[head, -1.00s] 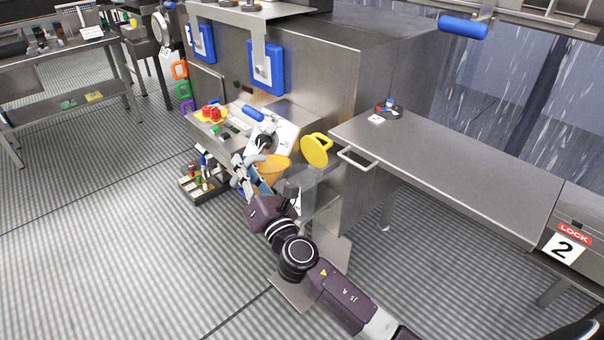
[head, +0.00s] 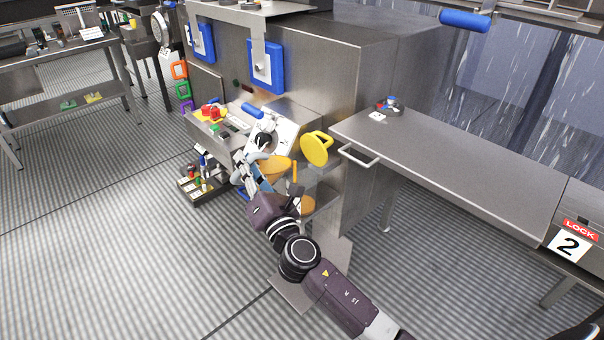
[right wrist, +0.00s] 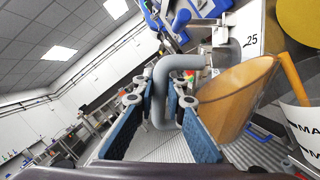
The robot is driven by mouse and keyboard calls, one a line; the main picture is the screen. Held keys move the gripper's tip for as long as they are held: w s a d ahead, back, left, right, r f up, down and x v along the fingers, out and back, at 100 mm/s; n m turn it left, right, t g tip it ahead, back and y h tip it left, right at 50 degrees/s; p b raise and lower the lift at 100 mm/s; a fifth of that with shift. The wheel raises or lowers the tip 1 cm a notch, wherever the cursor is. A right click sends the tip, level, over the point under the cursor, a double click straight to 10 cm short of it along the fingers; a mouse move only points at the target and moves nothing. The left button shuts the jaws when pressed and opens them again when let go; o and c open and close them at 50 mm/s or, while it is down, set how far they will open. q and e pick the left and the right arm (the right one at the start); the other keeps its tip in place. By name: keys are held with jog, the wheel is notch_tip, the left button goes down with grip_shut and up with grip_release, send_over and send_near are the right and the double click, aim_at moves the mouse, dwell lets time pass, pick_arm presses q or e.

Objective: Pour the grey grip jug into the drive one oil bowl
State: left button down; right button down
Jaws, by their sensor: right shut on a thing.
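My right gripper (right wrist: 163,112) is shut on a curved grey grip (right wrist: 162,88), its blue pads on either side of it. An orange vessel (right wrist: 237,92), tilted in the right wrist view, is close beside the grip. It appears to be the grey grip jug's body, but the join is not clear. In the head view the orange vessel (head: 281,167) is just right of my right gripper (head: 247,167), beside the open machine front. I cannot pick out the drive one oil bowl with certainty. My left gripper is not in view.
A white container (right wrist: 304,125) with partly visible black lettering stands right of the orange vessel. A yellow disc (head: 316,148) is at the machine's corner. A steel table (head: 450,170) is on the right. A dark tray of small bottles (head: 196,187) is at the left.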

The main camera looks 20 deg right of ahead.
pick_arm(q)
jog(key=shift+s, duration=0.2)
pick_arm(e)
jog(key=shift+r, duration=0.1)
pick_arm(q)
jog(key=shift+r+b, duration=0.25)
jog(key=shift+b, duration=0.1)
pick_arm(e)
jog(key=shift+d, duration=0.15)
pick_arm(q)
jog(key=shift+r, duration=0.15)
pick_arm(e)
jog(key=shift+m, duration=0.3)
jog(key=shift+d+r, duration=0.1)
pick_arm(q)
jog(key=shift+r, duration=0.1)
pick_arm(e)
jog(key=shift+t, duration=0.3)
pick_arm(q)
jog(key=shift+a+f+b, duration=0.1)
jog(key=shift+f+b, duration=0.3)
pick_arm(e)
jog(key=shift+s+d+r+m, duration=0.1)
jog(key=shift+d+r+m, duration=0.15)
jog(key=shift+r+m, duration=0.35)
